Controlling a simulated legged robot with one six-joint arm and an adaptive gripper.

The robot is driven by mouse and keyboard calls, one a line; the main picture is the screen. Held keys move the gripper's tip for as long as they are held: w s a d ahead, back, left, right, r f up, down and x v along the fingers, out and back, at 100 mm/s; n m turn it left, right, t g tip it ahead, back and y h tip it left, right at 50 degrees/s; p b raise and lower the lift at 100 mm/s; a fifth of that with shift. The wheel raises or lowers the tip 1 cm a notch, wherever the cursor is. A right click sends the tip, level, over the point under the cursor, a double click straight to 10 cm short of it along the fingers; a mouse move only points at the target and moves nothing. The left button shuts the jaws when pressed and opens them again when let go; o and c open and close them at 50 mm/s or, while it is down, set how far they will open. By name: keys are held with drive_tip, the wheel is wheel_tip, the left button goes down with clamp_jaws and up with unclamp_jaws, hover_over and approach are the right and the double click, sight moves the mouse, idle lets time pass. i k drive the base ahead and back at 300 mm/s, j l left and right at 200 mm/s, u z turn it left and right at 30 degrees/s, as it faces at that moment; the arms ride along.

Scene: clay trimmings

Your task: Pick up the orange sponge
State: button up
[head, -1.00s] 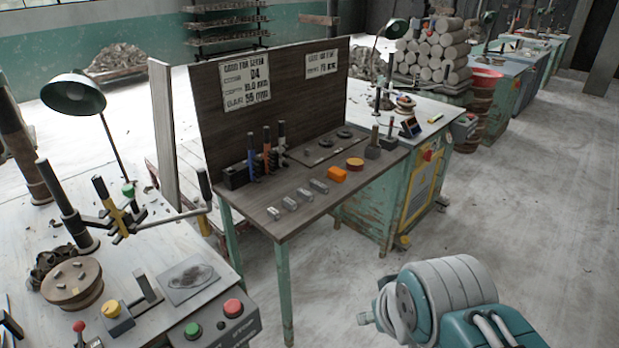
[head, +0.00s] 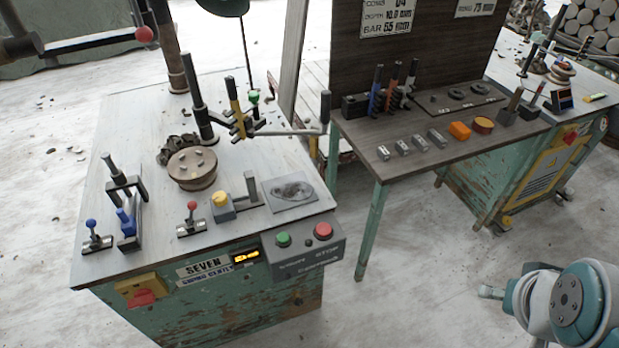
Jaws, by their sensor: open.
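The orange sponge (head: 459,131) looks like a small bright orange block. It lies on the dark wooden bench (head: 400,170), right of the middle in the head view. A round orange-brown disc (head: 483,125) lies just to its right, and small metal blocks (head: 437,138) lie in a row to its left. Nothing touches the sponge from above. Part of my arm shows at the lower right, well apart from the sponge. My gripper's fingers do not show.
A green machine table (head: 110,235) with levers, a round turntable (head: 192,168) and a button box (head: 305,255) stands at the left. A dark upright board (head: 420,50) backs the bench. A green cabinet (head: 545,170) stands at the right. Open floor (head: 420,280) lies in front.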

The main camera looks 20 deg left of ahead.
sight(458, 130)
drive_tip(key=i+l, duration=0.2)
drive_tip(key=i, duration=0.4)
drive_tip(key=i+l+z, duration=0.1)
drive_tip(key=i, duration=0.5)
drive_tip(key=i+l, duration=0.25)
drive_tip(key=i, duration=0.4)
drive_tip(key=i+l+z, duration=0.1)
drive_tip(key=i, duration=0.5)
